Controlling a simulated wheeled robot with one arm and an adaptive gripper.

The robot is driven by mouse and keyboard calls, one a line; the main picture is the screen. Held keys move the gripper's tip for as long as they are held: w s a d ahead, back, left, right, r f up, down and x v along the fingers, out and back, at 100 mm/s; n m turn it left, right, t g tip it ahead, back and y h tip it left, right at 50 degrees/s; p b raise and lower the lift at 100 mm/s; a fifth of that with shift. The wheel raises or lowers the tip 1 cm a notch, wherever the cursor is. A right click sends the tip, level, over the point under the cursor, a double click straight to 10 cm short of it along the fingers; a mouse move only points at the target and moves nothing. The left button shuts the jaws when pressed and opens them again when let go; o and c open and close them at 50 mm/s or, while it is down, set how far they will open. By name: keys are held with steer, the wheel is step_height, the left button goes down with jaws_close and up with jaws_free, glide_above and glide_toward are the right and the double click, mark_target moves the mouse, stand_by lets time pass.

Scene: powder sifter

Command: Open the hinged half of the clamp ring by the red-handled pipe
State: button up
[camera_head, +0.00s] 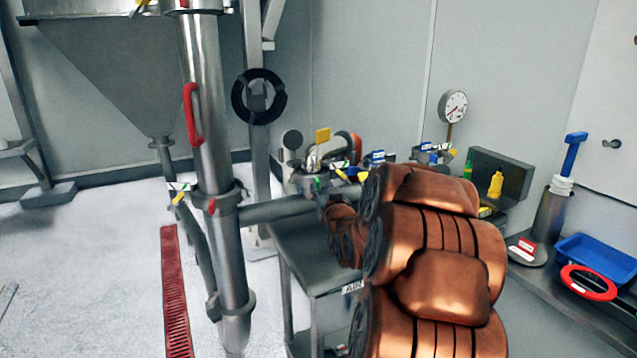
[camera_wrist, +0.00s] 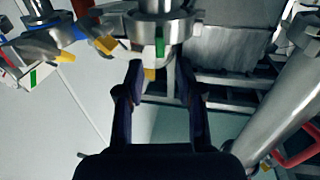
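The red-handled pipe (camera_head: 207,120) stands upright left of centre in the head view, its red handle (camera_head: 190,114) on its side. In the wrist view the pipe (camera_wrist: 275,105) slants at the right. A metal clamp ring (camera_wrist: 130,24) with a green mark and a yellow tab (camera_wrist: 150,73) shows at the top of the wrist view. My gripper (camera_wrist: 162,75) is open, its two dark fingers on either side of the yellow tab. I cannot tell if they touch it. In the head view my copper arm hides the gripper; clamp fittings (camera_head: 305,180) show just beyond it.
A grey cart (camera_head: 310,250) stands under the fittings. A black ring (camera_head: 259,96) is on a post behind. More clamps with coloured tabs (camera_wrist: 65,57) lie left in the wrist view. A right bench holds a blue tray (camera_head: 597,258) and a red ring (camera_head: 588,283).

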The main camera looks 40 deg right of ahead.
mark_target(319, 183)
steer(key=shift+p+x, duration=0.45)
steer(key=shift+x, duration=2.15)
jaws_close()
